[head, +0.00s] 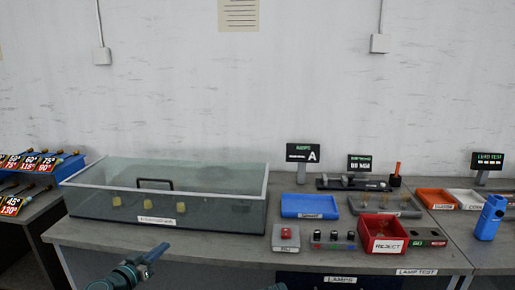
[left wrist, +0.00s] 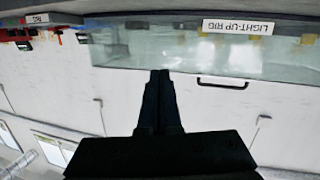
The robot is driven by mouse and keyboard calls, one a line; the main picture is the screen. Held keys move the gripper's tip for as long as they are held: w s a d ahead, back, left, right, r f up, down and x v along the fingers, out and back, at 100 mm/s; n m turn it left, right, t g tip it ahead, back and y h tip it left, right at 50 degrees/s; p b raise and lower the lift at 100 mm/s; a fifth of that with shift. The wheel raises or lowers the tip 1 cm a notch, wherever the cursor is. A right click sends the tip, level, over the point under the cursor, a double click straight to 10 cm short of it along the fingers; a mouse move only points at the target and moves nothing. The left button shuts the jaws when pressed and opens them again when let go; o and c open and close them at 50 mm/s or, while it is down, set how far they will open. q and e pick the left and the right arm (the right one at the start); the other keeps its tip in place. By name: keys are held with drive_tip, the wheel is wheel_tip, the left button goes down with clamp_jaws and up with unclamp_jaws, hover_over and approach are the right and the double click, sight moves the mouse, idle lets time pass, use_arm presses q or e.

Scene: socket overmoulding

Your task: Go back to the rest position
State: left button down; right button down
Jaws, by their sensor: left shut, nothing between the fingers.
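My left gripper (head: 158,250) is at the bottom left of the head view, in front of the bench's front edge. It is shut and empty, with its fingers together. In the left wrist view the dark fingers (left wrist: 160,74) touch each other and hold nothing. That view is upside down, with the clear tank (left wrist: 190,50) beyond the fingers. A small teal piece (head: 278,287) at the bottom edge of the head view may be part of my right arm; its fingers cannot be made out.
A clear lidded tank (head: 165,215) with a black handle stands on the bench. To its right are a blue tray (head: 308,206), a red reject bin (head: 382,235), a lamp block (head: 333,241) and small signs. A blue bottle-like object (head: 490,218) stands far right. Tool racks (head: 40,170) are at left.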

use_arm(q)
drive_tip(key=s+d+f+m+g+h, duration=0.1)
drive_tip(key=s+d+f+m+g, duration=0.25)
drive_tip(key=d, duration=0.55)
drive_tip(key=s+d+f+n+g+h, duration=0.1)
drive_tip(key=s+d+f+g, duration=0.1)
drive_tip(key=d+f+g, duration=0.6)
drive_tip(key=s+d+f+g+y, duration=0.2)
drive_tip(key=s+d+f+y, duration=0.15)
drive_tip(key=s, duration=0.35)
drive_tip(key=s+d+f+g+y, duration=0.2)
drive_tip(key=s+f+y, duration=0.25)
drive_tip(key=s, duration=0.25)
wheel_tip(320, 180, up, 17)
drive_tip(key=n+p, duration=0.1)
drive_tip(key=p, duration=1.4)
drive_tip(key=shift+f+p, duration=0.2)
drive_tip(key=shift+p, duration=0.1)
